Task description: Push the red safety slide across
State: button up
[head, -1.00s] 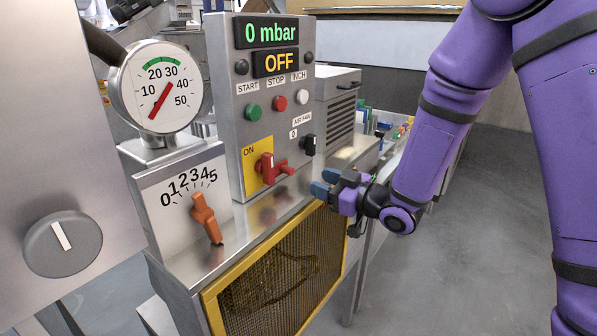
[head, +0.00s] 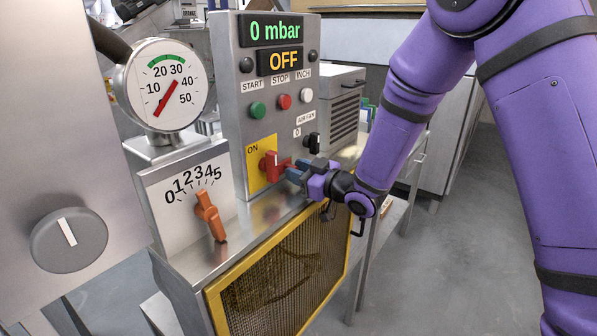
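A red handle-like part (head: 269,167) sits on a yellow plate (head: 258,153) marked ON, low on the grey control panel. It is the only red part here that could be the safety slide. A red arm of it reaches right towards my gripper (head: 297,170). My gripper's blue-grey fingertips are at the right end of this red part, touching or very close. The fingers partly hide that end. I cannot tell whether they are closed on it.
A black switch (head: 313,142) marked AIR FAN stands just above my gripper. An orange lever (head: 210,216) on the 0 to 5 scale is to the left. A yellow-framed mesh guard (head: 283,272) is below. The panel displays (head: 277,46) read 0 mbar and OFF. Open floor lies to the right.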

grip_shut()
jog(key=shift+s+a, duration=0.85)
jog(key=shift+s, duration=0.2)
jog(key=shift+o, duration=1.9)
grip_release()
